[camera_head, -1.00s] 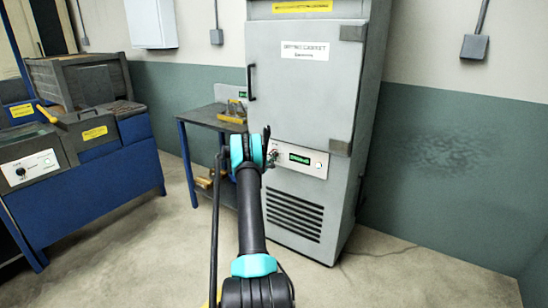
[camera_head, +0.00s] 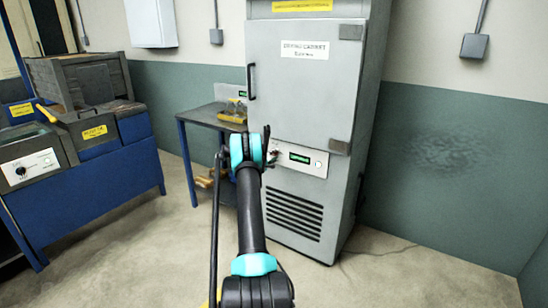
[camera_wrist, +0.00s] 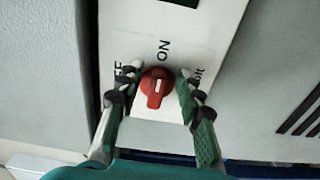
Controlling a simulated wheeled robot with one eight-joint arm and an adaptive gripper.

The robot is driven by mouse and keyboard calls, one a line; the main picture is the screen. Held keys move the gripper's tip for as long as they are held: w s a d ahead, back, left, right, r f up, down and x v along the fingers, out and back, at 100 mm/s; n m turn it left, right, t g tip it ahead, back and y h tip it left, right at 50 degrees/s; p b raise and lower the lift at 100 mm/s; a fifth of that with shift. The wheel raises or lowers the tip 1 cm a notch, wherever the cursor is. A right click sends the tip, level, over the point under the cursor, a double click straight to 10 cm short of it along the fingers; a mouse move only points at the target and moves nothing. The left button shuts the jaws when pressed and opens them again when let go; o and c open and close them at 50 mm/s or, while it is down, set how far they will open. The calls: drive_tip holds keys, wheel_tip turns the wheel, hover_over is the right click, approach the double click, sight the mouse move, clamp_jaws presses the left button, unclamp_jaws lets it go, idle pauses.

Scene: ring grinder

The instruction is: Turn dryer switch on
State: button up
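The dryer is the tall grey drying cabinet (camera_head: 300,90) in the head view. Its white control panel (camera_head: 312,170) sits below the door. In the wrist view the switch is a round red knob (camera_wrist: 154,94) on a white plate (camera_wrist: 165,32). "ON" is printed above the knob in the picture; labels to its left and right are partly hidden by my fingers. My gripper (camera_wrist: 161,70) is open, with one finger close on each side of the knob; contact is unclear.
A small dark table (camera_head: 203,114) with yellow items stands left of the cabinet. A blue machine (camera_head: 95,178) with its own knob panel (camera_head: 30,168) stands at the left. Vents (camera_head: 294,214) lie below the dryer panel. The floor at the right is free.

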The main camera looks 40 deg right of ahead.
drive_tip(key=v, duration=1.2)
idle(0.3)
drive_tip(key=s+a+r+m+y, duration=0.1)
drive_tip(key=s+a+r+y, duration=0.1)
drive_tip(key=s+a+r, duration=0.4)
drive_tip(key=s+a+r+m+g+y, duration=0.1)
drive_tip(key=s+a+m+y, duration=0.2)
drive_tip(key=a, duration=0.5)
drive_tip(key=s+a+r+y, duration=0.2)
drive_tip(key=s+a+r, duration=0.2)
drive_tip(key=s+a, duration=0.25)
drive_tip(key=s+a+f+y, duration=0.2)
drive_tip(key=s+a+y, duration=0.1)
drive_tip(key=s+a, duration=0.6)
drive_tip(key=s+a+f+g+y, duration=0.1)
drive_tip(key=s+a+f+y, duration=0.1)
drive_tip(key=s+a, duration=0.7)
drive_tip(key=s+a+f+y, duration=0.2)
drive_tip(key=s+a+y, duration=0.2)
drive_tip(key=s+a, duration=0.5)
drive_tip(key=s, duration=0.3)
drive_tip(key=shift+s+g+y, duration=0.25)
drive_tip(key=shift+g+y, duration=0.05)
drive_tip(key=shift+a, duration=0.15)
